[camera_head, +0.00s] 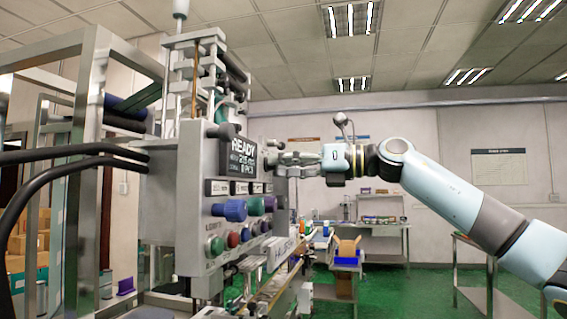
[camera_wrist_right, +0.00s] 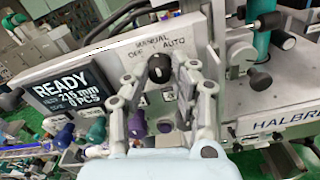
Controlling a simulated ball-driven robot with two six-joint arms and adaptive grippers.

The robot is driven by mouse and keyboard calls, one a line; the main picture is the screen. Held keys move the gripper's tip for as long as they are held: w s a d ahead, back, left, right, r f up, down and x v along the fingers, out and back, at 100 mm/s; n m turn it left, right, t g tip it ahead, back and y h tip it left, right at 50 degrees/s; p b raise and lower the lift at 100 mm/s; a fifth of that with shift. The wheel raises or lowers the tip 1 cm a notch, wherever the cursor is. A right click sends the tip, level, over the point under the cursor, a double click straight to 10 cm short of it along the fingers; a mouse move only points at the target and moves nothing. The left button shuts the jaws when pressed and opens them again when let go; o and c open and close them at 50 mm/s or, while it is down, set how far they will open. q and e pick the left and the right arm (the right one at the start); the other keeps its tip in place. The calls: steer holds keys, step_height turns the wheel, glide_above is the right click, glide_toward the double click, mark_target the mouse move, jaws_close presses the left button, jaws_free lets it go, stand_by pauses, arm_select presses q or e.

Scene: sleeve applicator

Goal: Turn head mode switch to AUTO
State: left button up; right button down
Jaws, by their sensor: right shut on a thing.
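The head mode switch (camera_wrist_right: 159,69) is a dark round knob on the grey control panel (camera_wrist_right: 203,38). It shows in the right wrist view below the labels OFF, MANUAL and AUTO (camera_wrist_right: 175,42). A small light mark shows at its upper edge; I cannot tell exactly which label it faces. My right gripper (camera_wrist_right: 165,76) has one finger on each side of the knob and is shut on it. In the head view my right gripper (camera_head: 272,158) reaches the panel's right edge from the right, and its fingers mostly hide the knob. My left gripper is not in view.
A display (camera_head: 243,158) reading READY is on the panel beside the switch. Below it are several coloured knobs and buttons, including a blue knob (camera_head: 230,210). Dark cables (camera_head: 70,155) run in from the left. A workbench (camera_head: 385,228) stands far behind.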

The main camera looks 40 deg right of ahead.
steer(key=m+p, duration=0.4)
steer(key=shift+r+m+p, duration=0.2)
steer(key=shift+m+p, duration=0.1)
steer(key=shift+m, duration=0.1)
steer(key=m+p, duration=0.4)
steer(key=shift+w+f, duration=0.1)
steer(key=shift+f, duration=0.05)
steer(key=shift+d, duration=0.1)
steer(key=c, duration=1.1)
jaws_free()
steer(key=shift+f, duration=0.1)
